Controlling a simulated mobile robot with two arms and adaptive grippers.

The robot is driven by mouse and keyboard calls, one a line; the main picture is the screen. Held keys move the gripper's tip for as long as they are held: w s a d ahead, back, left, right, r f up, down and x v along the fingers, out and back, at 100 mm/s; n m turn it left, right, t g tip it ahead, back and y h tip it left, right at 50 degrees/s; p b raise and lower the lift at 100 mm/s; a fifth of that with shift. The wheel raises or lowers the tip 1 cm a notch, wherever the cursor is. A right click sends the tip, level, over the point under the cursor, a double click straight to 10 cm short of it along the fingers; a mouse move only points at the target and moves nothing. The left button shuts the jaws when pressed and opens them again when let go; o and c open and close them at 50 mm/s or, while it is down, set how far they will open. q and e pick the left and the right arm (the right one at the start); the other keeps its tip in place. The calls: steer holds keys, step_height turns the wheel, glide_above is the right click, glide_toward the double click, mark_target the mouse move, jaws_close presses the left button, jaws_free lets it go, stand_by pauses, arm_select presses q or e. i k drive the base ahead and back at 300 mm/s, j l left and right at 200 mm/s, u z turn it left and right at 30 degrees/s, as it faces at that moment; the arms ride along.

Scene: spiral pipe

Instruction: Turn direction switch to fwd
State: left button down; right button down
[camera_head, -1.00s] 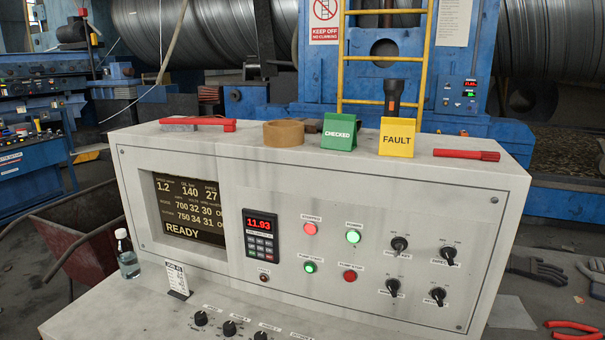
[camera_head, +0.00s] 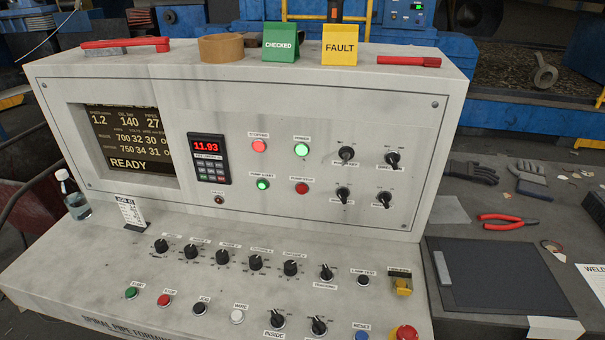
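The control console (camera_head: 330,120) has four-sided groups of black rotary switches on its upright face at the right: an upper left switch (camera_head: 346,154), an upper right switch (camera_head: 392,159), a lower left switch (camera_head: 343,195) and a lower right switch (camera_head: 384,199). Their labels are too small to read with certainty, so I cannot tell which is the direction switch or which way it is set. Neither of my grippers is in view.
More knobs (camera_head: 255,262) and push buttons (camera_head: 164,300) line the sloping desk. A red emergency button (camera_head: 405,333) is at its bottom edge. Signs and tape (camera_head: 221,47) stand on top. Gloves (camera_head: 474,172), red-handled pliers (camera_head: 499,220) and a clipboard (camera_head: 500,275) lie right.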

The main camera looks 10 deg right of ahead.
mark_target(392, 159)
steer(key=k+z, duration=0.15)
steer(key=z, duration=0.2)
steer(key=k+l+z, duration=0.15)
steer(key=z, duration=0.2)
